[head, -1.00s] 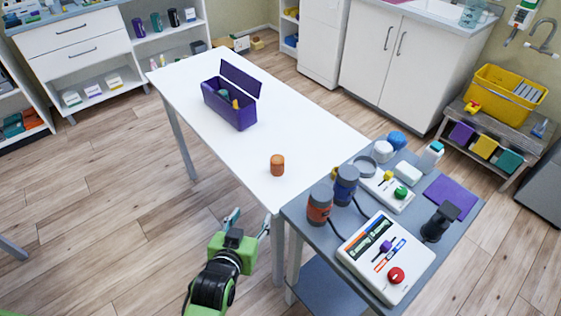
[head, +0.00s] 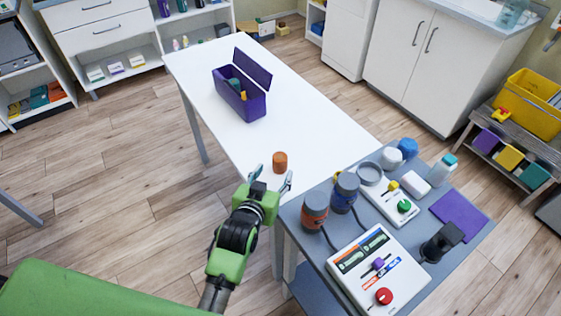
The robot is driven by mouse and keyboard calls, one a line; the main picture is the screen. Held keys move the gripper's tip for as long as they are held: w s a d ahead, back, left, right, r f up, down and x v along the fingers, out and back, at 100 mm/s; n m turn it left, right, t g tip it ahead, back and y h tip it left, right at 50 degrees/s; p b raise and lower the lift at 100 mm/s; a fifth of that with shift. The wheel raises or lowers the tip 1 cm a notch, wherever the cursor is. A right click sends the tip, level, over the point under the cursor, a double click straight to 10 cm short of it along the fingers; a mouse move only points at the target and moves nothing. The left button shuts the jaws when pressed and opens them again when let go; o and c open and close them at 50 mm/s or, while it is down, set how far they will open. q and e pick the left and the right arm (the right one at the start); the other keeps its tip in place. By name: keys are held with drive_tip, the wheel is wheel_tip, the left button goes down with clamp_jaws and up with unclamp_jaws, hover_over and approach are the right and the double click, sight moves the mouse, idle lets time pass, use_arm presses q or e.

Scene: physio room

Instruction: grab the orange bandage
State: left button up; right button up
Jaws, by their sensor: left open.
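The orange bandage (head: 280,162) is a small upright roll on the white table (head: 309,126), near its front end. My left gripper (head: 271,177) is open, with its two fingers spread just in front of the bandage. The fingers point toward it and nothing is between them. I cannot tell whether they touch the bandage or how high they are above the table. My right gripper is not in view.
An open purple box (head: 246,108) with small items stands farther back on the white table. Close on the right, a grey cart (head: 469,246) holds a control unit (head: 352,285), dark-topped bottles, rolls and a purple pad. The table around the bandage is clear.

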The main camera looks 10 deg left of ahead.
sight(278, 164)
use_arm(q)
drive_tip(key=x, duration=0.2)
drive_tip(key=shift+w+f, duration=0.1)
drive_tip(key=shift+w, duration=0.15)
drive_tip(key=shift+w+d, duration=0.1)
drive_tip(key=shift+w, duration=0.2)
drive_tip(key=shift+p+x, duration=0.4)
drive_tip(key=shift+x, duration=1.8)
drive_tip(key=shift+r, duration=0.25)
drive_tip(key=c, duration=1.2)
